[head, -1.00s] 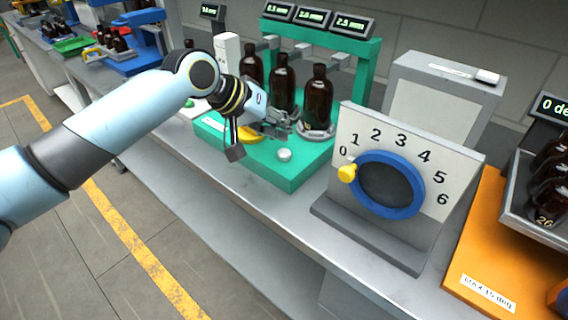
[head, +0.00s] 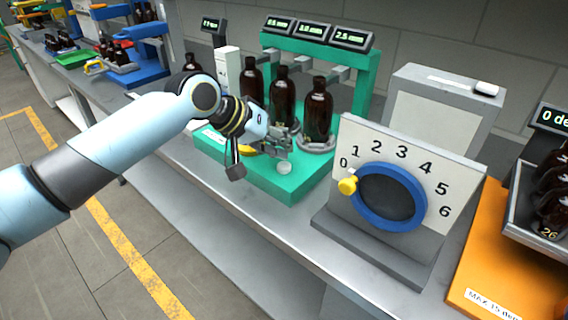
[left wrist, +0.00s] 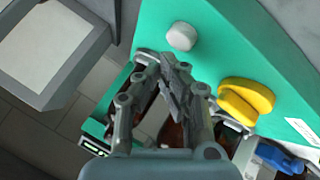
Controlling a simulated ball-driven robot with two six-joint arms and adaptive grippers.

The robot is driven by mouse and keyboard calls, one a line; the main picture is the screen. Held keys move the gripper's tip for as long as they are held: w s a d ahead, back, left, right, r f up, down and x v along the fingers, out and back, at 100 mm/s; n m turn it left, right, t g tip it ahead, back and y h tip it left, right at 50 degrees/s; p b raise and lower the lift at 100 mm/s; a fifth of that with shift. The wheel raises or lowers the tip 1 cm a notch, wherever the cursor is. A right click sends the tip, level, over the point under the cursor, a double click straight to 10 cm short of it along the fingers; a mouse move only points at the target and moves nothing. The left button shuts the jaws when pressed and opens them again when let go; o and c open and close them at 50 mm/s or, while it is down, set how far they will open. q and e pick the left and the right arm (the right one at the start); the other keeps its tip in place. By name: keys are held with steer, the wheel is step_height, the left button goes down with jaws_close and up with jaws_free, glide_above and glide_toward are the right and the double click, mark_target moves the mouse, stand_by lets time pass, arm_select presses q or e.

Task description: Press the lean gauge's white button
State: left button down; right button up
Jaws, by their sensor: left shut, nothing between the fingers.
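The lean gauge is a green stand (head: 300,190) with three amber bottles (head: 319,108) at its back and several small displays (head: 312,32) on top. Its round white button (head: 285,168) is on the green base near the front edge; it also shows in the left wrist view (left wrist: 181,37). A yellow knob (left wrist: 245,101) is on the same base. My left gripper (head: 280,141) is shut and empty above the base, just behind the button in the head view. In the left wrist view its closed fingertips (left wrist: 175,65) appear apart from the button. My right gripper is not in view.
A dial panel (head: 400,180) with a blue ring and a yellow pointer near 0 stands right of the gauge. An orange platform (head: 505,260) with a bottle tray is farther right. The grey bench front (head: 270,225) is bare.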

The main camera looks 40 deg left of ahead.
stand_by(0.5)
arm_select(q)
steer(key=shift+f, duration=0.15)
steer(key=shift+f, duration=0.25)
steer(key=shift+f, duration=0.55)
stand_by(0.5)
steer(key=shift+r, duration=0.1)
steer(key=shift+r+p, duration=0.85)
steer(key=shift+p, duration=0.15)
